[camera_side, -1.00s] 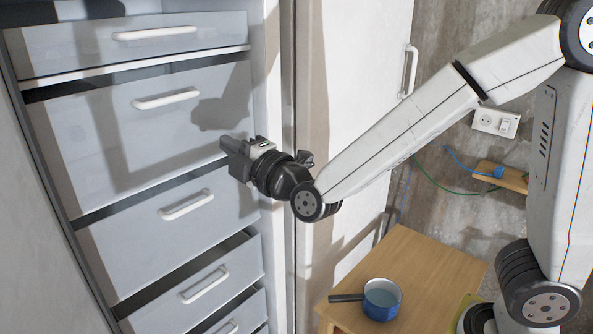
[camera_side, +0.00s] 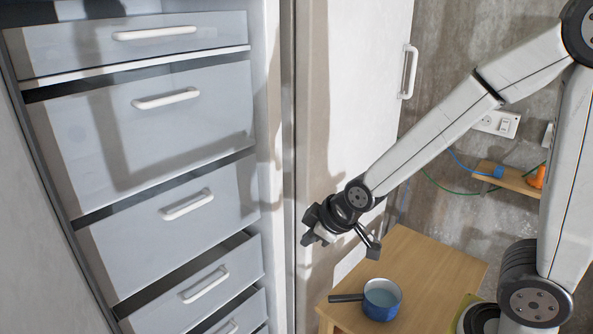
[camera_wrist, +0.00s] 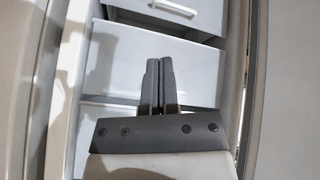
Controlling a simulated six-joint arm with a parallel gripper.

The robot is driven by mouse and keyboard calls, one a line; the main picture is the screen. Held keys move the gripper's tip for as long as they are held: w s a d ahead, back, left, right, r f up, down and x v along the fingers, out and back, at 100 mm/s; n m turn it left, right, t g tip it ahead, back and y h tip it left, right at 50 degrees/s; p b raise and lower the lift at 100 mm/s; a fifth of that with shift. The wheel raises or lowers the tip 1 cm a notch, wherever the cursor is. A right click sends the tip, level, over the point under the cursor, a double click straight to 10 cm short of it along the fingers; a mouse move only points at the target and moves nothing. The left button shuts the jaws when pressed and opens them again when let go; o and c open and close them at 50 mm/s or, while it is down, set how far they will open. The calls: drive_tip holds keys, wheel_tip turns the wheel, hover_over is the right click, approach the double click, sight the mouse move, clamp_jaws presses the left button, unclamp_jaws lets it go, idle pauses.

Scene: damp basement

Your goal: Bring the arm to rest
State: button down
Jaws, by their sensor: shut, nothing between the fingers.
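My gripper (camera_side: 308,226) hangs in free air in the side view, in front of the white door panel and to the right of the drawers. In the wrist view its two dark fingers (camera_wrist: 159,82) lie together, shut, with nothing between them. Behind them the wrist view shows pale drawer fronts (camera_wrist: 160,62). The arm touches nothing that I can see.
The freezer's drawers (camera_side: 165,115) with white handles stand at left; the lower ones stick out slightly. The open door (camera_side: 345,110) has a white handle. A wooden table (camera_side: 420,270) holds a blue pot (camera_side: 382,300) below right of my gripper. A wall shelf (camera_side: 515,178) is behind.

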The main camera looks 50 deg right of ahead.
drive_tip(key=s+d+f+m+g, duration=0.3)
drive_tip(key=s+d+m+g, duration=0.1)
drive_tip(key=s, duration=0.3)
drive_tip(key=shift+s+f+m+g+h, duration=0.3)
drive_tip(key=shift+s+f+m+h, duration=0.1)
drive_tip(key=shift+m, duration=0.2)
idle(0.9)
